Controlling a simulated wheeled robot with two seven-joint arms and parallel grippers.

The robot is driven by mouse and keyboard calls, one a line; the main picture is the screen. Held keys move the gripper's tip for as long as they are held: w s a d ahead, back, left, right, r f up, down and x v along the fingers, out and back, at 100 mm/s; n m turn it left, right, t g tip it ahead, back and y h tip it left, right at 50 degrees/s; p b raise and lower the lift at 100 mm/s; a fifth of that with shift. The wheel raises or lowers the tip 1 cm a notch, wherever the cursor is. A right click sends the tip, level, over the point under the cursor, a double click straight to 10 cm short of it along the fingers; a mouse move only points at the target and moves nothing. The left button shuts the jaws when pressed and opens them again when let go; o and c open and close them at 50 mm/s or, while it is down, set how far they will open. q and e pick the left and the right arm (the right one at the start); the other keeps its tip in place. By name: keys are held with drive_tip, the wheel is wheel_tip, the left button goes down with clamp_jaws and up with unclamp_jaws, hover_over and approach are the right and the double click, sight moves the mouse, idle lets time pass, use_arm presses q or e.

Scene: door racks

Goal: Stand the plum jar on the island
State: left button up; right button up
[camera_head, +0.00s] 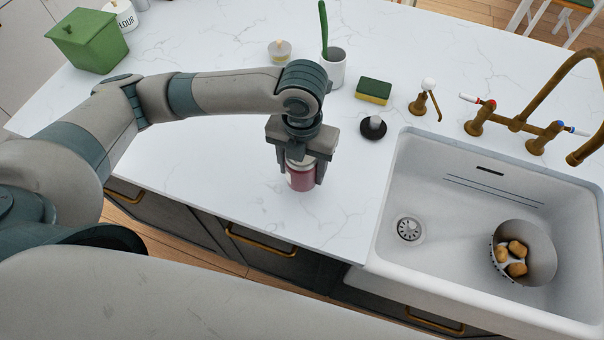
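The plum jar (301,178) is a small reddish-purple jar with a pale upper part. It is upright at the front of the white marble island top (235,165), left of the sink. My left gripper (302,173) comes down over it from above, with a finger on each side, closed around the jar. The jar's top is hidden by the gripper. I cannot tell for sure whether the jar's base touches the counter. My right gripper is not in view.
A white sink (450,205) with a colander (525,252) fills the right. Behind the jar are a black stopper (373,127), a sponge (373,91), a white cup (333,67) and a small pot (279,51). A green bin (88,40) stands far left. Counter left of the jar is clear.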

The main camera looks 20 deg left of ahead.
sight(302, 178)
use_arm(q)
drive_tip(key=shift+f+p, duration=0.8)
drive_tip(key=shift+f, duration=1.15)
drive_tip(key=shift+f, duration=0.15)
drive_tip(key=o, duration=1.4)
wheel_tip(302, 178, up, 11)
drive_tip(key=b, duration=0.3)
drive_tip(key=shift+f, duration=0.15)
drive_tip(key=shift+r+b, duration=0.3)
drive_tip(key=shift+r, duration=0.5)
